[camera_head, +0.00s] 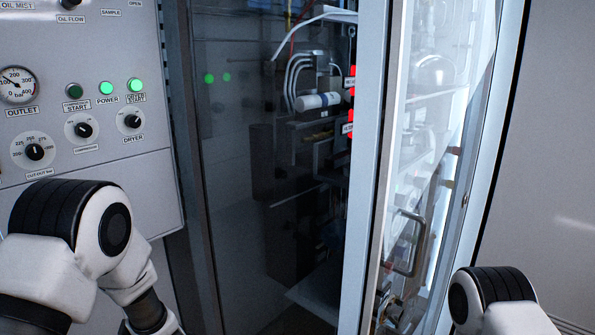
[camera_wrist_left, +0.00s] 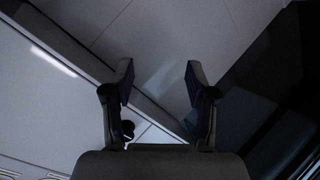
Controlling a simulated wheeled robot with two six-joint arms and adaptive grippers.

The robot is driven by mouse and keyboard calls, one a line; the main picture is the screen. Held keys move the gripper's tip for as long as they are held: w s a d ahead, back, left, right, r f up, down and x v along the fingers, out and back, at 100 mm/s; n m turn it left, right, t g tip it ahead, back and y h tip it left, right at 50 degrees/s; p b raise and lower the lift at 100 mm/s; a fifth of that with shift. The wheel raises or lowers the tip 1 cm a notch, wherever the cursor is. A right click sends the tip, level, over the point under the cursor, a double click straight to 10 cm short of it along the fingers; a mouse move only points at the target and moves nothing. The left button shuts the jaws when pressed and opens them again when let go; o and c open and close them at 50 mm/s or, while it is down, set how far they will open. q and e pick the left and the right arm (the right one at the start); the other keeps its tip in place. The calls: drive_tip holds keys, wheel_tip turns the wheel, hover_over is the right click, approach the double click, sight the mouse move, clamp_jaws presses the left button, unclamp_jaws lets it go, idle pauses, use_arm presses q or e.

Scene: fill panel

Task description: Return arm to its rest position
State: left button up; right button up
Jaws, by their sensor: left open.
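My left gripper (camera_wrist_left: 158,85) shows in the left wrist view with its two fingers apart and nothing between them. Beyond the fingers are grey floor tiles and the lower edge of a pale panel. In the head view my left arm comes in at the lower left, in front of the control panel (camera_head: 105,190), and its gripper is below the frame. My right arm shows only in part at the lower right; its gripper is out of view.
The panel carries a gauge (camera_head: 18,85), dials and lit green buttons (camera_head: 106,88). Right of it stands a dark glass door (camera_head: 240,180). A metal-framed door (camera_head: 365,180) with a handle (camera_head: 408,243) stands at the lit cabinet. A plain grey wall (camera_head: 550,150) is at far right.

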use_arm(q)
drive_tip(key=s+d+f+m+g+h, duration=0.2)
drive_tip(key=s+f+m, duration=0.2)
drive_tip(key=s+f, duration=0.45)
drive_tip(key=s+d+f+m+g+h, duration=0.15)
drive_tip(key=s+f+m, duration=0.25)
drive_tip(key=s+f, duration=0.5)
drive_tip(key=s+d+f+m+g+h, duration=0.2)
drive_tip(key=s+d+m+h, duration=0.1)
drive_tip(key=s, duration=0.6)
drive_tip(key=s+d+f+m+g+h, duration=0.2)
drive_tip(key=s+d+m, duration=0.3)
drive_tip(key=s+m, duration=0.3)
drive_tip(key=shift+s+d+f+g+h, duration=0.2)
drive_tip(key=shift+s+d+g+h, duration=0.2)
drive_tip(key=shift+h, duration=0.15)
